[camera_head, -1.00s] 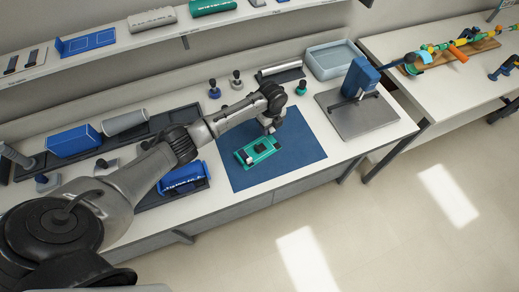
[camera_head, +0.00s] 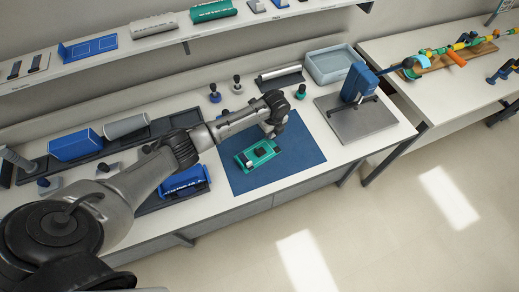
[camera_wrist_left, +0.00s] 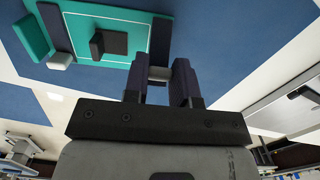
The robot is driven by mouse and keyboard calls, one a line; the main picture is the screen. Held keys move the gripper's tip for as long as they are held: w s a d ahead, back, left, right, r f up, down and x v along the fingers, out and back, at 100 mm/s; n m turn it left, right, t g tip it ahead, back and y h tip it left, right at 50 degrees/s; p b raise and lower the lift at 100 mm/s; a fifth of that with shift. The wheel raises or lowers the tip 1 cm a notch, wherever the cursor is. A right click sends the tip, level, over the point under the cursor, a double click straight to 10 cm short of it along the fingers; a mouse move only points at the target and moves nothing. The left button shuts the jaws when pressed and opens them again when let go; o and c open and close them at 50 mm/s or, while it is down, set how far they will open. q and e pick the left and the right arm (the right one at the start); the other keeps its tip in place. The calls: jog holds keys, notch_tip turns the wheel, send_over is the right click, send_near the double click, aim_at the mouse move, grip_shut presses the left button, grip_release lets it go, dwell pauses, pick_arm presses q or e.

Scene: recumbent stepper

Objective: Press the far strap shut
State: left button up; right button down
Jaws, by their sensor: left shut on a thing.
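A teal device (camera_head: 243,161) with a dark block in its middle lies on the blue mat (camera_head: 299,151). It also shows in the left wrist view (camera_wrist_left: 85,50), with a dark strap across each end. The strap (camera_wrist_left: 161,38) at the gripper's end has a light grey tab (camera_wrist_left: 158,73); the other strap (camera_wrist_left: 53,25) has a similar tab (camera_wrist_left: 59,61). My left gripper (camera_head: 268,133) is at the device's far edge. In the left wrist view its fingers (camera_wrist_left: 157,85) are around the grey tab. Whether that strap is fully seated is hidden. My right gripper is not in view.
A blue press (camera_head: 358,83) on a grey plate stands right of the mat. Several black-knobbed stamps (camera_head: 237,86) and a silver roller (camera_head: 281,74) stand behind it. A blue holder (camera_head: 184,182) is left of the mat. The mat's right side is clear.

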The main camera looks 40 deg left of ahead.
pick_arm(q)
jog(key=shift+s+d+y+p, duration=0.1)
jog(key=shift+d+y+p, duration=0.25)
jog(key=shift+y, duration=0.05)
jog(key=shift+f, duration=0.15)
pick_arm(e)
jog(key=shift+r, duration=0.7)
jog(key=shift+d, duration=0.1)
pick_arm(q)
jog(key=shift+d+y+p, duration=0.3)
jog(key=shift+y+p, duration=0.2)
jog(key=shift+p, duration=0.1)
jog(key=shift+s+d+f+y, duration=0.1)
jog(key=shift+d+f+y, duration=0.2)
jog(key=shift+y, duration=0.2)
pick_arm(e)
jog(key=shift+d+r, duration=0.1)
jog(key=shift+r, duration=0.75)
pick_arm(q)
jog(key=shift+p, duration=0.35)
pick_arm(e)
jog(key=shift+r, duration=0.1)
